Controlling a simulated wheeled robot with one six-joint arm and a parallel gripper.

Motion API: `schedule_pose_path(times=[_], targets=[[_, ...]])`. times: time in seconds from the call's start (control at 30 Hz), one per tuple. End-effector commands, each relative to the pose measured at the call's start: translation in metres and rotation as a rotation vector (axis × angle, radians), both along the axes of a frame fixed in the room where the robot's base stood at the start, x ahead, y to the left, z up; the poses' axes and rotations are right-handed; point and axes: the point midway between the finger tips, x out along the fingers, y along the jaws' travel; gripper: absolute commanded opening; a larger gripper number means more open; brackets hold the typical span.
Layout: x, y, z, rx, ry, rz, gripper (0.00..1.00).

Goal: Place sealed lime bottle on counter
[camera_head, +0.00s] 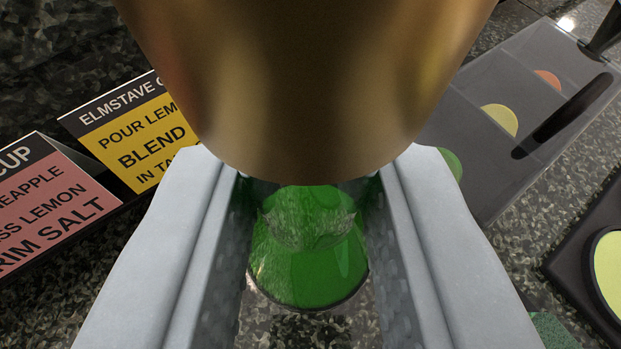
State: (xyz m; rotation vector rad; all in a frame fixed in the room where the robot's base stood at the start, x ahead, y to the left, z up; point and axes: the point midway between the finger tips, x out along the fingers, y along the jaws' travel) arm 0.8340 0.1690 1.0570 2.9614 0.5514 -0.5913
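The lime bottle (310,265) shows between my fingers in the head camera view, with clear walls and green contents. A large brass-coloured cap (310,80) covers its top and fills the upper middle of the view, close to the camera. My gripper (312,185) has one pale grey finger on each side of the bottle just under the cap, and it looks shut on the bottle. The cap hides the upper part of the bottle. I cannot tell whether the base touches the speckled dark counter (275,328).
A yellow sign (140,140) and a pink sign (45,205) stand at the left. A clear divided tray (490,185) with yellow and orange round pieces and a black handle lies at the upper right. A dark holder with a yellow-green disc (610,265) is at the right edge.

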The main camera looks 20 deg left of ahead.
Motion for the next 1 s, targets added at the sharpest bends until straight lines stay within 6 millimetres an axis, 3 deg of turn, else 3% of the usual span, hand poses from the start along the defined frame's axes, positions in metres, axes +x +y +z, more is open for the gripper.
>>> schedule_pose_path(times=[0.33, 0.37, 0.47, 0.83, 1.0], targets=[[0.0, 0.0, -0.002, 0.001, -0.001, 0.0, 0.0], [0.0, 0.0, -0.002, 0.001, 0.0, 0.0, 0.27], [0.0, 0.0, -0.002, 0.0, 0.0, 0.0, 0.45], [0.0, 0.0, 0.001, 0.0, -0.001, 0.0, 0.45], [-0.016, -0.007, 0.008, 0.0, -0.002, -0.001, 0.45]])
